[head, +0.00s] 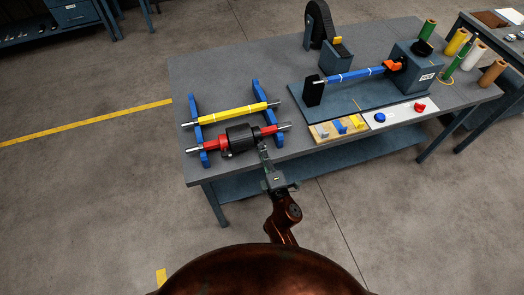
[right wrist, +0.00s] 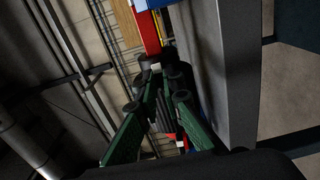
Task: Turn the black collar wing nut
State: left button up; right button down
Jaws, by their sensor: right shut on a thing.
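The red roller (head: 270,130) lies across the blue stand at the left of the table, with its metal shaft ends sticking out. A thick black collar (head: 240,138) sits around its middle. My right gripper (head: 262,149) reaches up from the front to the right end of the collar. In the right wrist view its green fingers (right wrist: 163,80) close together beside dark parts in front of the red roller (right wrist: 148,32). It is shut on the collar's wing nut, which the fingers mostly hide. My left gripper is not in view.
A yellow roller (head: 235,112) lies behind on the same blue stand (head: 203,157). To the right, a base plate bears a blue roller (head: 350,76) and a grey box (head: 416,68). Trays with small coloured parts lie at the front edge.

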jog(key=shift+a+r, duration=0.15)
jog(key=c, duration=2.1)
grip_release()
jog(key=v, duration=1.2)
